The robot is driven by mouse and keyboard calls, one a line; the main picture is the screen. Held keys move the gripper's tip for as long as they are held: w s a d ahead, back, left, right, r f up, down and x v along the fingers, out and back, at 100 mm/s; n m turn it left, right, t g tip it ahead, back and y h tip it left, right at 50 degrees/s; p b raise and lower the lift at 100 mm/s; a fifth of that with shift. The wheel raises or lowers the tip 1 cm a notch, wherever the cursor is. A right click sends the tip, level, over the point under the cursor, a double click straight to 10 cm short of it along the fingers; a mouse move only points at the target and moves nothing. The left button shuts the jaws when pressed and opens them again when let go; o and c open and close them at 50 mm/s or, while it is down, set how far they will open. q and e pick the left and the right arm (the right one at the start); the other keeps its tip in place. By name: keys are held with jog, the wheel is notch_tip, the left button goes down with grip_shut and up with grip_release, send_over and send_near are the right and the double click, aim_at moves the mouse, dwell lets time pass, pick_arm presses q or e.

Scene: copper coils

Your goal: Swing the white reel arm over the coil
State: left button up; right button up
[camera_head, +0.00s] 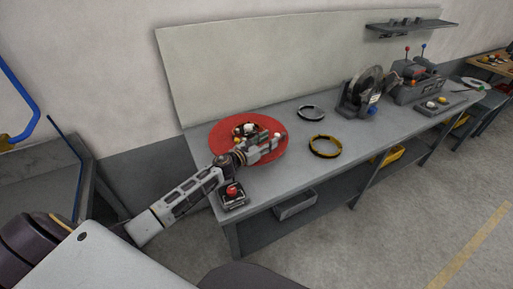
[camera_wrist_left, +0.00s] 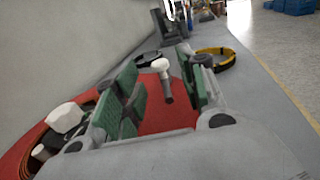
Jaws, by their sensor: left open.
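A red round reel plate (camera_head: 223,137) lies at the near left end of the grey bench, and it fills the lower wrist view (camera_wrist_left: 168,114). A copper-brown coil edge (camera_wrist_left: 22,150) shows at the left of the wrist view, partly hidden by my gripper. White blocky parts (camera_wrist_left: 65,118) sit by it; I cannot tell how they join the reel arm. A white knob (camera_wrist_left: 162,66) on a dark post stands upright over the plate, in line with the gap between my fingers. My left gripper (camera_head: 268,147) is open over the plate, its green pads (camera_wrist_left: 130,90) apart. My right gripper is out of view.
A black box with a red button (camera_head: 233,193) sits at the bench's front corner, just below my left forearm. A yellow-black ring (camera_head: 325,146) and a grey ring (camera_head: 311,112) lie to the right. A round-wheeled machine (camera_head: 367,90) stands farther right.

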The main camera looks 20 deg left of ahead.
pick_arm(q)
jog(key=shift+v, duration=3.15)
jog(key=shift+r, duration=0.1)
jog(key=shift+c, duration=0.2)
